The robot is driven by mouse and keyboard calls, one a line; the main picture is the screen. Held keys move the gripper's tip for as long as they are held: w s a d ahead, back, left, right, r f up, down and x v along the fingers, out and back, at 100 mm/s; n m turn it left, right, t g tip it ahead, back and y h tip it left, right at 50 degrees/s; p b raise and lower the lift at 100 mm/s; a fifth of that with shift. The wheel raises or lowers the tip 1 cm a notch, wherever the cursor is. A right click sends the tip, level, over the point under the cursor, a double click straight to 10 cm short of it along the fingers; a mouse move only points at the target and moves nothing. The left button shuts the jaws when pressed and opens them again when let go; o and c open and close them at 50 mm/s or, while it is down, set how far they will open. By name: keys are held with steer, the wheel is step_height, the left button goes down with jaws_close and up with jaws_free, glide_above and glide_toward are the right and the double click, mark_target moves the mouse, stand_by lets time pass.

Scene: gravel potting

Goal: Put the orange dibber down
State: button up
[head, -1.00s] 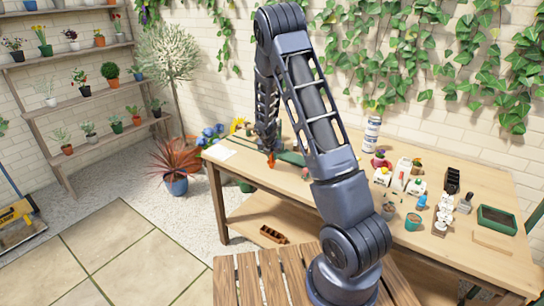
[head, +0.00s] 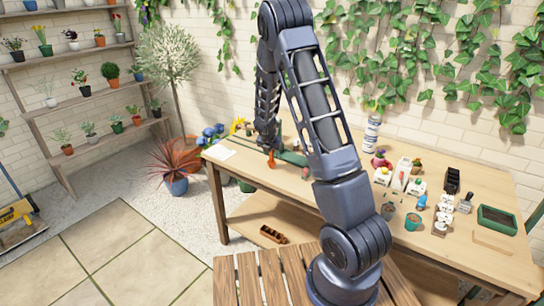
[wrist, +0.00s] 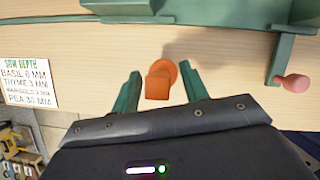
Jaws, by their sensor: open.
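The orange dibber (wrist: 158,82) is on the wooden table top between the two green fingers of my gripper (wrist: 160,70) in the wrist view. Bare table shows between it and each finger, so neither finger touches it. It is seen nearly end-on, with a squarish end over a rounder part. In the head view the dibber (head: 271,160) shows as a small orange shape at the left end of the table, just below my gripper (head: 267,147). My gripper is open and empty.
A sowing-depth card (wrist: 27,82) lies left of the dibber. A green holder (wrist: 200,17) runs along the far side, with a pink-ended tool (wrist: 292,84) at the right. Pots and bottles stand on the table's right half. Bare wood surrounds the dibber.

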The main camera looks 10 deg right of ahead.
steer(key=v, duration=1)
steer(key=s+d+r+m, duration=0.4)
steer(key=s+r+m, duration=0.3)
steer(key=s+r, duration=0.15)
steer(key=s+d+r+m, duration=0.4)
steer(key=s+r+m, duration=0.3)
steer(key=s+r, duration=0.15)
steer(key=s+r+m+y, duration=0.1)
steer(key=s+r+m, duration=0.2)
steer(key=s+m, duration=0.5)
steer(key=s+d+r+m+y, duration=0.1)
steer(key=s+r+m, duration=0.2)
steer(key=s+m, duration=0.5)
steer(key=s, duration=0.6)
steer(key=shift+s+d+r+t, duration=0.2)
steer(key=shift+s+r+t, duration=0.1)
steer(key=shift+r, duration=0.1)
